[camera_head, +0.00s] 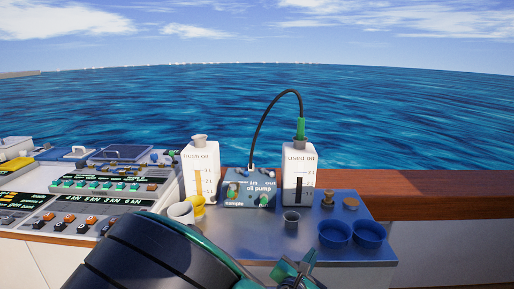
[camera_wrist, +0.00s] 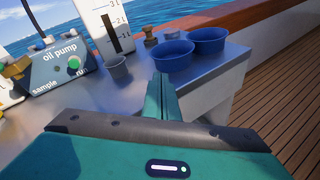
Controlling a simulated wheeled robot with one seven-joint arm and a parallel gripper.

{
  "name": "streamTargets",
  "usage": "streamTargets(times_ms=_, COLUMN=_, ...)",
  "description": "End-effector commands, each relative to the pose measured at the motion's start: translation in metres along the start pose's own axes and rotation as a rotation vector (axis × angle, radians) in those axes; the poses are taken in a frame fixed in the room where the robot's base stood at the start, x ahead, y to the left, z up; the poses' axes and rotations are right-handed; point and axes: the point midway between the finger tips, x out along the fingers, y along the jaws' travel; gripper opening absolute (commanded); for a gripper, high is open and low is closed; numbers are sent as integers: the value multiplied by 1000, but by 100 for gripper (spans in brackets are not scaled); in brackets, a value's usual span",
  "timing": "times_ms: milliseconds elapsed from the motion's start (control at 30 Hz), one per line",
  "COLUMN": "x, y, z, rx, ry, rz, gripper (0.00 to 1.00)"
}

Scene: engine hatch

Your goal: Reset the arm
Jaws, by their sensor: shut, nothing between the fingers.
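My gripper (camera_head: 296,272) is at the bottom of the head view, low in front of the near edge of the blue-grey work surface. In the wrist view its green fingers (camera_wrist: 161,97) are together and hold nothing. The fingertips appear close to the front edge of the surface, apart from the objects on it. My dark arm covers the lower middle of the head view and hides part of the bench front.
The surface (camera_head: 260,237) bears an oil pump (camera_head: 250,188), a fresh oil container (camera_head: 200,170), a used oil container (camera_head: 299,173) with a black hose, a small grey cup (camera_head: 291,220) and two blue bowls (camera_head: 334,233). A control console (camera_head: 90,190) stands left. Wooden decking (camera_wrist: 285,125) lies right.

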Motion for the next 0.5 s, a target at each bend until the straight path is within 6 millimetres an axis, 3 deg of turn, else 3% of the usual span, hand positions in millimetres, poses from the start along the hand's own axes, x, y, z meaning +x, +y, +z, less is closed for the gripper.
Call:
streamTargets(times_ms=200, x=32, y=-79, z=30, rx=316, ry=26, rz=-331, gripper=0)
streamTargets(times_ms=500, x=33, y=-172, z=60, rx=750, ry=11, rz=-753, gripper=0)
